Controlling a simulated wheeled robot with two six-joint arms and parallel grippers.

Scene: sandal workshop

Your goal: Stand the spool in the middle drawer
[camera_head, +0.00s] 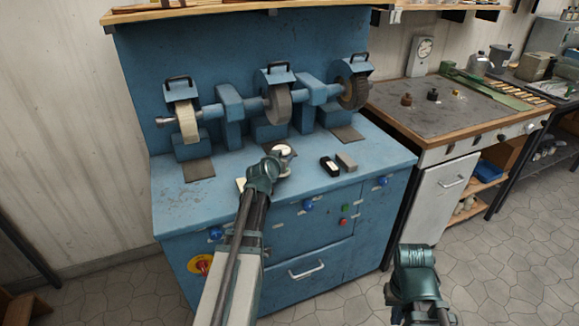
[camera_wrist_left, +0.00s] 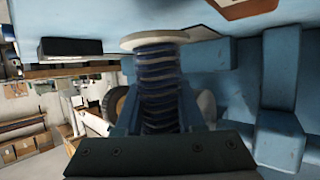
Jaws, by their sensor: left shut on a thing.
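The spool (camera_wrist_left: 158,85), wound with dark blue thread and with a pale round flange, is between the fingers of my left gripper (camera_wrist_left: 160,110). In the wrist view, which looks upside down, the flange is at or very near the blue bench top; I cannot tell if they touch. In the head view the spool (camera_head: 285,151) shows as a pale top beyond my left gripper (camera_head: 274,162), which hides most of it. A drawer front with a pale handle (camera_head: 307,271) is shut in the bench below. My right gripper (camera_head: 414,275) is low at the right, its fingertips not clear.
The blue bench (camera_head: 215,205) carries grinding wheels at the back. A black block (camera_head: 329,166) and a grey block (camera_head: 346,162) lie right of the spool. Another worktable (camera_head: 450,105) stands at the right. The floor in front is clear.

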